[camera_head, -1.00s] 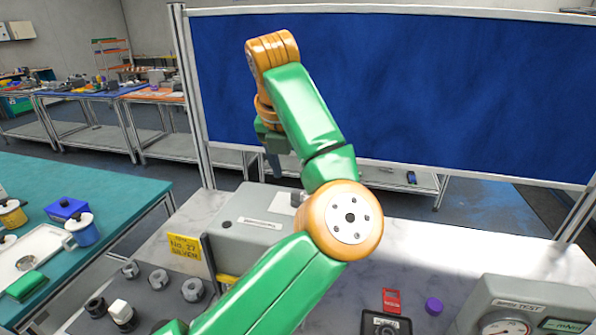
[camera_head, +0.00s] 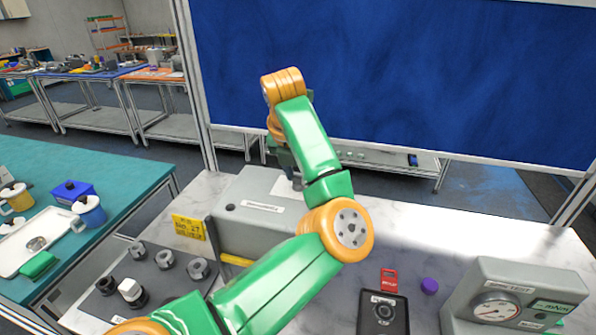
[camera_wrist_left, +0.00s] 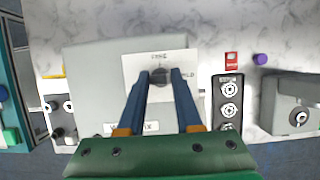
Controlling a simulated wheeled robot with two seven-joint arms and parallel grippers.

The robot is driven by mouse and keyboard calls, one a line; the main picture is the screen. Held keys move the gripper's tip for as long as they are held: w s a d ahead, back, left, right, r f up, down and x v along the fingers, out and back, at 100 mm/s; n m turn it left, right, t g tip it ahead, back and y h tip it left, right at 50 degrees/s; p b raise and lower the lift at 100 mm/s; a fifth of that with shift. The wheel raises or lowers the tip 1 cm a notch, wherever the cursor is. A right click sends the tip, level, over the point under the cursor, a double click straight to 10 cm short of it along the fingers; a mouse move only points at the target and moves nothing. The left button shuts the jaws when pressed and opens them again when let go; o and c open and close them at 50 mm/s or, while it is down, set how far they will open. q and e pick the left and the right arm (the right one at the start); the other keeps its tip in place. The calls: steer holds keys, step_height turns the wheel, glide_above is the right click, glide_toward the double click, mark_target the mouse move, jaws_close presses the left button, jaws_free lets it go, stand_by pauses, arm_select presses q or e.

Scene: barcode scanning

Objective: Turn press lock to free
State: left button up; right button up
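The press (camera_head: 240,215) is a grey box on the marble-topped bench. In the left wrist view, its white plate (camera_wrist_left: 136,66) carries "FREE" at the top and what looks like "HOLD" at the right. A dark round lock knob (camera_wrist_left: 160,78) sits on this plate; its pointing direction is unclear. My left gripper (camera_wrist_left: 160,75) has its two blue fingers apart, with the tips on either side of the knob. Whether they touch it cannot be told. In the head view, my left gripper (camera_head: 294,180) is partly hidden behind my arm, over the press. My right gripper is not in view.
Right of the press are a black device (camera_head: 383,312), a red tag (camera_head: 389,276), a purple cap (camera_head: 429,286) and a grey gauge box (camera_head: 530,280). Several nuts and bolts lie on a grey plate (camera_head: 165,280). A yellow sign (camera_head: 188,227) stands beside the press.

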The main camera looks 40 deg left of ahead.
arm_select(q)
steer(key=shift+n, duration=0.3)
jaws_close()
steer(key=shift+w+n+y+b, duration=0.1)
steer(key=shift+n+y+b, duration=0.25)
steer(key=shift+n, duration=0.25)
steer(key=n+g, duration=0.1)
steer(key=n, duration=0.1)
steer(key=shift+d+r+n+y, duration=0.1)
steer(key=shift+n+y, duration=0.2)
steer(key=shift+y, duration=0.05)
steer(key=n+g, duration=0.1)
steer(key=n, duration=0.4)
steer(key=shift+w+g+y+p, duration=0.1)
steer(key=shift+g+y+p, duration=0.25)
steer(key=shift+g+y, duration=0.05)
steer(key=n+g, duration=0.1)
steer(key=n, duration=0.2)
steer(key=n+g, duration=0.1)
steer(key=n, duration=0.2)
steer(key=shift+w, duration=0.15)
steer(key=shift+n+g, duration=0.3)
steer(key=shift+n, duration=0.3)
